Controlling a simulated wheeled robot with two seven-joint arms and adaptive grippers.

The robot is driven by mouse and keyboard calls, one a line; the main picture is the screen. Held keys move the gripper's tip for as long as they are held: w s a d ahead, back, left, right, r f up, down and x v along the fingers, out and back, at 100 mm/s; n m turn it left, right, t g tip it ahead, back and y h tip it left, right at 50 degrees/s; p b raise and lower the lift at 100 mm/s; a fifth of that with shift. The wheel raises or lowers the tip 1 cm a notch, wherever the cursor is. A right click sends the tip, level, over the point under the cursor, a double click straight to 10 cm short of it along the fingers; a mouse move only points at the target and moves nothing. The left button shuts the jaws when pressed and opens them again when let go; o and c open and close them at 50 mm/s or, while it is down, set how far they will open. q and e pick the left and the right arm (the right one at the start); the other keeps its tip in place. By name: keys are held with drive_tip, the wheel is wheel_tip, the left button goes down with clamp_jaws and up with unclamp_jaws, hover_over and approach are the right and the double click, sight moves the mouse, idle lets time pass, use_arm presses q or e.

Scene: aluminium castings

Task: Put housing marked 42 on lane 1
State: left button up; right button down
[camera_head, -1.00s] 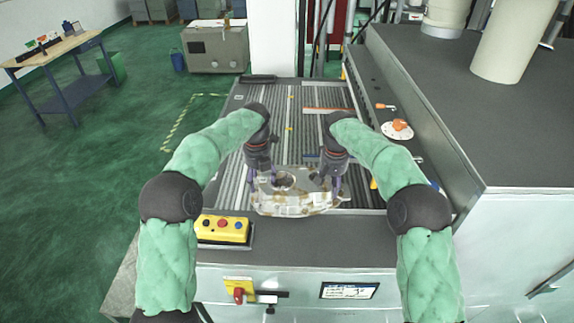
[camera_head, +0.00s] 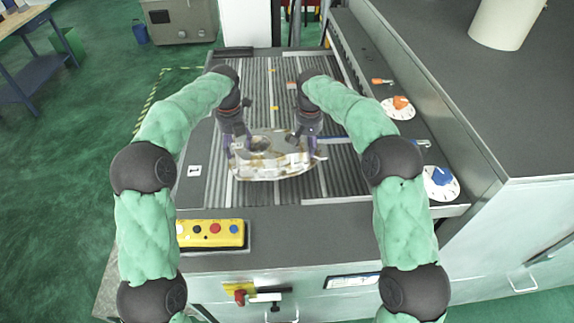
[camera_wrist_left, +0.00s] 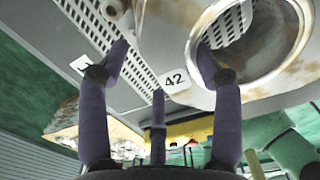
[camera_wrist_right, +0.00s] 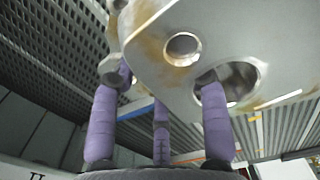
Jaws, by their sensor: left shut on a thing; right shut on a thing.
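The housing (camera_head: 272,168), a pale casting with brownish stains and a round opening, is over the near part of the slatted bed (camera_head: 215,180). A tag reading 42 (camera_wrist_left: 175,80) shows on it in the left wrist view. My left gripper (camera_head: 236,142) is shut on its left end, with one finger at the round opening. My right gripper (camera_head: 306,135) is shut on its right end, by a flange with holes (camera_wrist_right: 185,50). Whether the housing touches the bed is not clear. A small white card (camera_head: 195,170) lies left of the bed; its mark is too small to read.
A yellow button box (camera_head: 212,233) sits at the near left edge. Dials with an orange knob (camera_head: 400,104) and a blue knob (camera_head: 440,182) line the right side, below a raised grey cabinet top (camera_head: 455,85). The far bed is largely clear, with small orange marks.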

use_arm(q)
drive_tip(key=shift+a, duration=0.3)
use_arm(e)
drive_tip(key=shift+d+f, duration=0.1)
drive_tip(key=shift+d, duration=0.15)
